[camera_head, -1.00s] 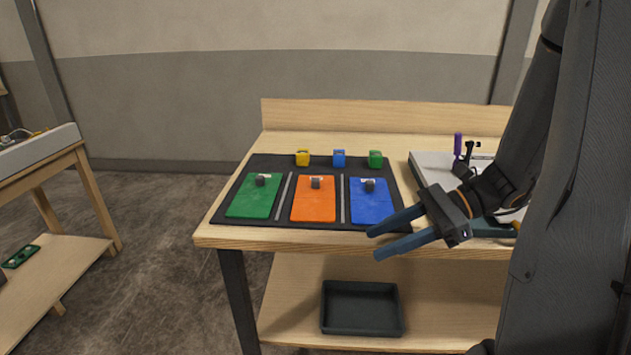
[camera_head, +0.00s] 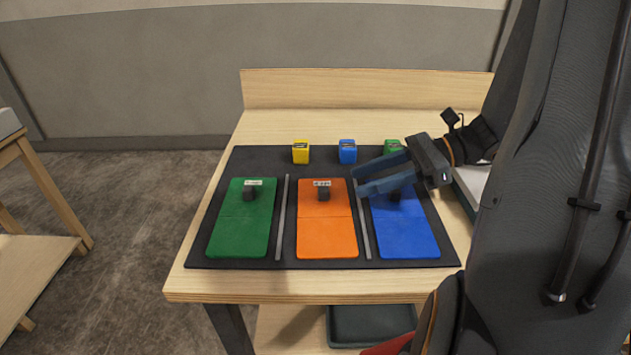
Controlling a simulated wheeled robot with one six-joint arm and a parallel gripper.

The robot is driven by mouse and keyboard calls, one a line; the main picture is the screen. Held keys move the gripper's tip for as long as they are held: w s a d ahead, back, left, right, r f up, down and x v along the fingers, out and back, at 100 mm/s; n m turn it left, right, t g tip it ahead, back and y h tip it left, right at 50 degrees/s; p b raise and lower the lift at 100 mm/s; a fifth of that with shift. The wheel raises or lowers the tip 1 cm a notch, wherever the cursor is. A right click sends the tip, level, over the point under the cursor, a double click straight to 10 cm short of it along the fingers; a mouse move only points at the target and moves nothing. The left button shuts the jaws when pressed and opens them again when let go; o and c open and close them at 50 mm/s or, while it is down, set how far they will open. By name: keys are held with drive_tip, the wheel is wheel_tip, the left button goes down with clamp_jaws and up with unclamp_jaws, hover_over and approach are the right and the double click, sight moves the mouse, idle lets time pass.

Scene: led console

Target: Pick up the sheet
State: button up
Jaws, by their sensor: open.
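No loose sheet can be clearly told apart. A green panel (camera_head: 240,235), an orange panel (camera_head: 328,235) and a blue panel (camera_head: 407,238) lie side by side on a black mat (camera_head: 275,164). Each has a dark knob near its back edge; small white labels show on the green and orange ones. My gripper (camera_head: 358,181) is open, its fingers pointing left above the back of the blue panel and the grey strip beside it. It holds nothing and partly hides the blue panel's knob. Whether it touches anything is unclear.
A yellow block (camera_head: 300,153), a blue block (camera_head: 347,151) and a green block (camera_head: 393,146) stand along the mat's back. Grey strips separate the panels. A pale surface (camera_head: 470,185) at right is mostly hidden by my arm. A dark tray (camera_head: 370,322) sits on the lower shelf.

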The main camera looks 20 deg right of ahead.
sight(325, 189)
drive_tip(key=shift+w+a+f, duration=0.1)
drive_tip(key=shift+w+a, duration=0.15)
drive_tip(key=shift+a, duration=0.05)
drive_tip(key=shift+w+r+p+x, duration=0.15)
drive_tip(key=shift+p+x, duration=0.25)
drive_tip(key=shift+x, duration=1.35)
drive_tip(key=shift+w+r+p+x, duration=0.1)
drive_tip(key=shift+p+x, duration=0.25)
drive_tip(key=shift+x, duration=1.4)
drive_tip(key=shift+c, duration=0.5)
clamp_jaws()
